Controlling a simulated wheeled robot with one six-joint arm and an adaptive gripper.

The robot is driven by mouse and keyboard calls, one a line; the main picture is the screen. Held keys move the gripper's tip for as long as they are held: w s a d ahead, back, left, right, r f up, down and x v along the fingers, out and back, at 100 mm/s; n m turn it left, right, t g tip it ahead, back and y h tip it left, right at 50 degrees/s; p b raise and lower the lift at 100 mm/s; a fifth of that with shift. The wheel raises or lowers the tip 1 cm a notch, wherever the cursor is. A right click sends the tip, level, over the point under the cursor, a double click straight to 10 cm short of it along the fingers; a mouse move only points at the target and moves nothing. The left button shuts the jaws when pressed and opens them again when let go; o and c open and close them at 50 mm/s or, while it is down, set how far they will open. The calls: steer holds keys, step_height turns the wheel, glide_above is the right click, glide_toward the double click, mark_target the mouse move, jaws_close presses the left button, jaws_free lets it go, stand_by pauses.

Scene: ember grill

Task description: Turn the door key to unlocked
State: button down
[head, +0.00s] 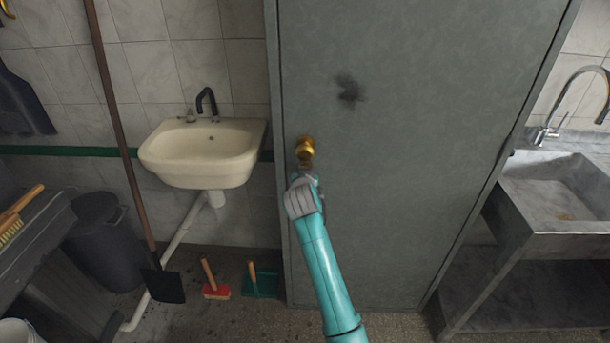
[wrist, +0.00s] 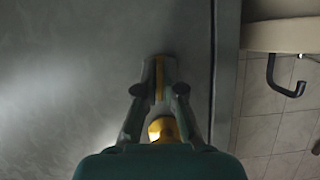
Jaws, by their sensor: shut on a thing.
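The grey door (head: 420,140) fills the middle of the head view and looks shut. A round brass knob (head: 305,148) is near its left edge; it also shows in the wrist view (wrist: 163,129), partly hidden by my gripper. My gripper (head: 304,179) is at the door just below the knob. In the wrist view its fingers (wrist: 159,72) are shut on a thin yellow strip, which looks like the door key (wrist: 159,84). Most of the key is hidden by the fingers, so I cannot tell its angle clearly. In the head view my gripper hides it.
A white washbasin (head: 205,155) hangs on the tiled wall left of the door. A metal sink (head: 560,190) is to the right of the door.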

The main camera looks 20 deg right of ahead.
steer(key=shift+n, duration=0.3)
stand_by(0.4)
steer(key=c, duration=1.3)
jaws_free()
steer(key=shift+c, duration=0.2)
steer(key=v, duration=1.2)
steer(key=shift+a, duration=0.2)
steer(key=shift+w, duration=0.1)
